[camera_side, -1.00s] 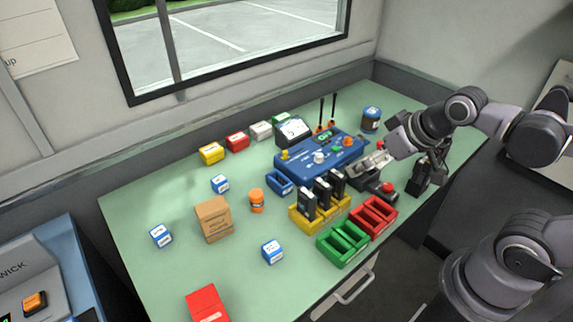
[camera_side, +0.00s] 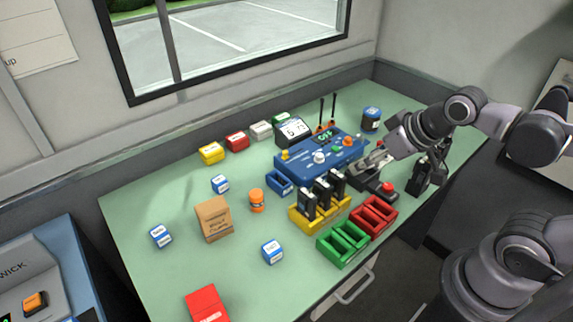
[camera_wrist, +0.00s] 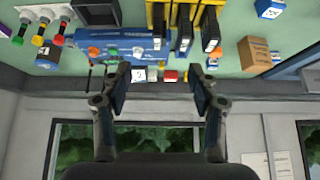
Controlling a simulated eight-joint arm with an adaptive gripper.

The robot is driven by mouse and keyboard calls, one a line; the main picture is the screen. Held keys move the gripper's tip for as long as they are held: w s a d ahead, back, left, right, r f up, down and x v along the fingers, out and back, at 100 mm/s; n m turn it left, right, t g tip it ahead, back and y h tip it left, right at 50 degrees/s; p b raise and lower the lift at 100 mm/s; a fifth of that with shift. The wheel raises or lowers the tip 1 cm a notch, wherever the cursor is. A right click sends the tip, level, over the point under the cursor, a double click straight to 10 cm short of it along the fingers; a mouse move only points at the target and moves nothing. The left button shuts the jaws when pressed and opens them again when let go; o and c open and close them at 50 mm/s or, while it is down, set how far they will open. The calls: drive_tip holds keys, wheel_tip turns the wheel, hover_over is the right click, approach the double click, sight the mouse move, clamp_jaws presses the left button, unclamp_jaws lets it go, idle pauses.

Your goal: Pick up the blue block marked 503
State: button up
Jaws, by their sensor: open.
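Three small blue-and-white blocks lie apart on the green table in the side view: one near the back (camera_side: 220,184), one at the left (camera_side: 161,237) and one nearer the front (camera_side: 272,251). Their markings are too small to read, so I cannot tell which is 503. In the wrist view, a blue block shows at the top right (camera_wrist: 269,8). My gripper (camera_wrist: 160,85) is open, with two dark fingers apart and nothing held between them. In the side view it is at the right of the table, by the blue console and away from the blue blocks.
The blue console (camera_side: 318,160) stands beside my gripper. A yellow rack (camera_side: 322,216) with black modules, a green tray (camera_side: 342,245) and a red tray (camera_side: 373,216) are in front. A cardboard box (camera_side: 213,219) and orange bottle (camera_side: 257,201) stand among the blocks. The left table area is mostly clear.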

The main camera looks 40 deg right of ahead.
drive_tip(key=w+a+r+n+g, duration=0.2)
drive_tip(key=w+a+r+n, duration=0.15)
drive_tip(key=w+r, duration=0.4)
drive_tip(key=n+g, duration=0.5)
drive_tip(key=n, duration=1)
hover_over(217, 181)
wheel_tip(217, 181, down, 13)
drive_tip(key=shift+w+a+f, duration=0.15)
drive_tip(key=shift+f, duration=0.65)
drive_tip(key=f, duration=1)
drive_tip(key=shift+d+f, duration=0.2)
drive_tip(key=shift+f, duration=0.1)
drive_tip(key=c, duration=1.2)
